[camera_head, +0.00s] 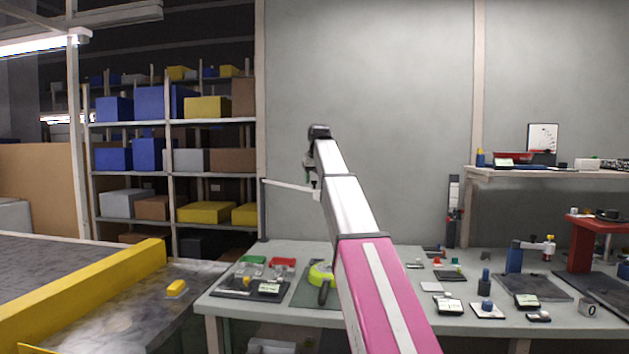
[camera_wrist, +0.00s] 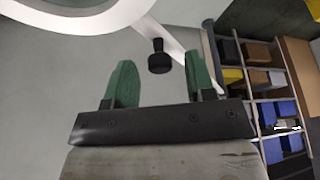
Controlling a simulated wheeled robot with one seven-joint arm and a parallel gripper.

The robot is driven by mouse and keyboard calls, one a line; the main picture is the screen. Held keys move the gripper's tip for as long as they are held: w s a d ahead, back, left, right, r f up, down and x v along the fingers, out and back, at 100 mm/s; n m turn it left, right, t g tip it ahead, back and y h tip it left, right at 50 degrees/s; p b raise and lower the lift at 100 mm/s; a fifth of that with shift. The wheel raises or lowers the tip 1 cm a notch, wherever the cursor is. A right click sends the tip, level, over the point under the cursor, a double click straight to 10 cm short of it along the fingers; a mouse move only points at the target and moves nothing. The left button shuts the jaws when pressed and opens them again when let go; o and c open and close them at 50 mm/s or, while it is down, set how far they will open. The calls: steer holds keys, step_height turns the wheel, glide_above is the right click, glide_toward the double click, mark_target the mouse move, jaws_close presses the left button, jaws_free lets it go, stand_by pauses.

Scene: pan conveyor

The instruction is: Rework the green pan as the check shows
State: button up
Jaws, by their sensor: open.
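The yellow-green pan (camera_head: 319,276) sits on a dark green mat (camera_head: 304,294) on the grey table, its dark handle toward me. My arm hides its right side. My gripper (camera_wrist: 161,62) is open, with two green fingers, and is raised high above the table in front of the wall. In the wrist view a black knob (camera_wrist: 159,58) on a white bar (camera_wrist: 184,52) appears between the fingers; I cannot tell whether they touch it. A white ring (camera_wrist: 70,18) joins that bar. In the head view a white bar (camera_head: 290,185) reaches to my gripper.
Left of the pan lie a dark tray (camera_head: 237,287), a green piece (camera_head: 253,260) and a red piece (camera_head: 284,262). Small fixtures and labelled blocks crowd the table's right, near a red stand (camera_head: 579,245). A conveyor with a yellow rail (camera_head: 95,290) runs at left.

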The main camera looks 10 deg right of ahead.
steer(key=shift+f, duration=0.2)
jaws_close()
steer(key=w+d+n+g+y, duration=0.1)
steer(key=w+d+n, duration=0.6)
steer(key=w+d, duration=1.2)
steer(key=shift+w+n+y, duration=0.3)
steer(key=shift+w+y, duration=0.6)
steer(key=shift+w, duration=0.2)
steer(key=shift+w+r, duration=0.1)
jaws_free()
